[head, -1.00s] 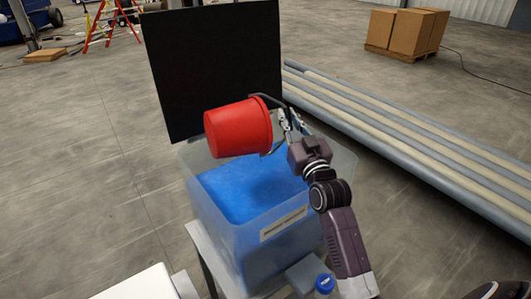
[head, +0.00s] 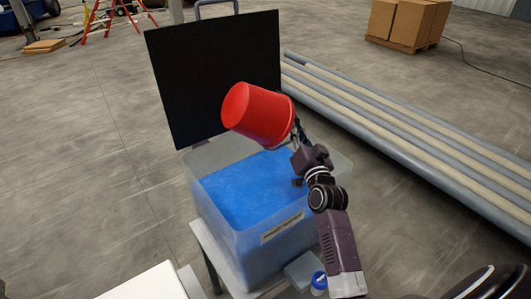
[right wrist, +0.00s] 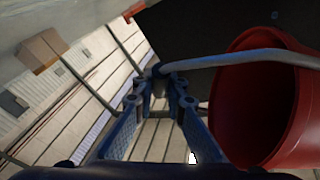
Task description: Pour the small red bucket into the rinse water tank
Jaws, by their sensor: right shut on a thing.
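The small red bucket (head: 255,112) is held in the air above the rinse water tank (head: 270,240). It is tipped past horizontal, with its base up and to the left and its rim down and to the right. The tank is a translucent box with blue water (head: 250,190) in it. My right gripper (head: 298,135) is beside the rim, shut on the bucket's grey handle. In the right wrist view the fingers (right wrist: 163,88) close on the handle (right wrist: 235,58), and the open mouth of the bucket (right wrist: 265,105) is at right. My left gripper is out of view.
A black upright panel (head: 212,75) stands behind the tank, close to the bucket. The tank rests on a light stand (head: 205,240); a blue-capped container (head: 319,281) is in front. Long pipes (head: 400,125) lie at right. Boxes on a pallet (head: 403,22) stand farther back.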

